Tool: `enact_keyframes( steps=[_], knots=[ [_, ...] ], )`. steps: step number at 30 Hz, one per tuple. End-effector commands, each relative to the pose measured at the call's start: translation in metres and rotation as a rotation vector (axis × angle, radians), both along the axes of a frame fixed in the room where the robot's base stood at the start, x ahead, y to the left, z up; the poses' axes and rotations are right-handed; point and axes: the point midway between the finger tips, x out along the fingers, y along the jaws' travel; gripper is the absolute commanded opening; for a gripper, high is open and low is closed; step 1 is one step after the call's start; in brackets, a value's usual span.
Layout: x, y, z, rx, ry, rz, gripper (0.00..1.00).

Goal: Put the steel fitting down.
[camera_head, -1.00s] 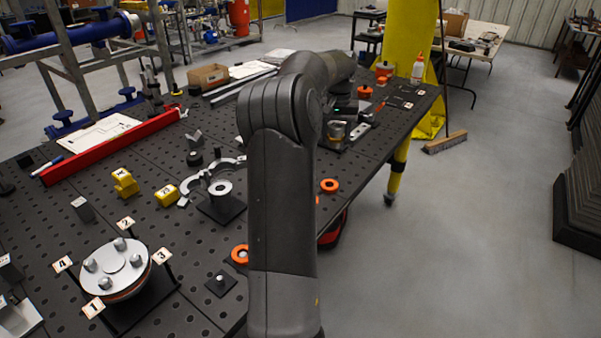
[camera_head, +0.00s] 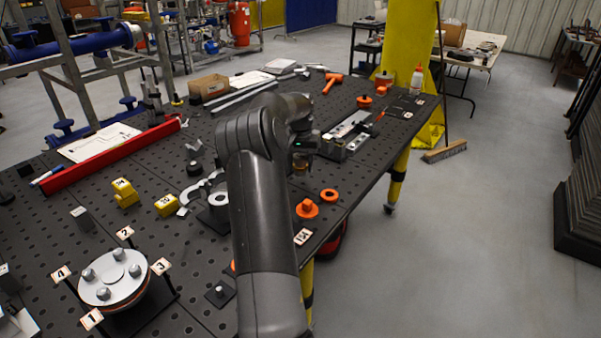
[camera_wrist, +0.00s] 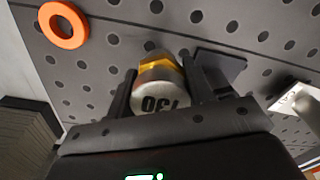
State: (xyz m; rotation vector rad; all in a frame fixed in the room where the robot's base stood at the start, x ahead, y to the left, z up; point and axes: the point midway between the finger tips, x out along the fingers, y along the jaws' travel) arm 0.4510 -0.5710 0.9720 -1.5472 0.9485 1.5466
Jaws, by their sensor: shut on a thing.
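The steel fitting (camera_wrist: 160,92) is a short silver cylinder with a yellow-amber band and dark print on its end. In the wrist view it sits between the two fingers of my gripper (camera_wrist: 159,70), which is shut on it. In the head view my gripper (camera_head: 303,148) is over the right part of the black perforated table (camera_head: 190,255), mostly behind my arm. Only a small part of the fitting (camera_head: 300,165) shows below it there. Whether its underside touches the table is hard to tell.
An orange ring (camera_head: 329,195) and an orange knobbed part (camera_head: 307,209) lie near the table's right edge. A metal rail fixture (camera_head: 347,135) stands right of my gripper. Yellow blocks (camera_head: 125,193) and a bolted flange (camera_head: 113,278) are left. Bare perforated surface lies behind the gripper.

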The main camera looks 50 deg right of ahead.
Motion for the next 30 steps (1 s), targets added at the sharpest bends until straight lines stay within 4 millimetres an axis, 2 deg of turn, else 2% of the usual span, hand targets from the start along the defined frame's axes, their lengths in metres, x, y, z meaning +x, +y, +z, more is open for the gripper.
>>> enact_keyframes(
  steps=[6, 17, 18, 25, 30],
  knots=[
    [-0.001, 0.0, -0.031, 0.0, 0.001, -0.001, 0.21],
    [-0.001, 0.0, -0.035, 0.001, 0.0, 0.0, 0.21],
    [-0.001, 0.0, -0.034, 0.001, 0.0, 0.0, 0.51],
    [-0.001, 0.0, -0.034, 0.0, 0.0, 0.0, 0.7],
    [-0.001, 0.0, -0.034, 0.0, 0.0, 0.0, 0.7]
  ],
)
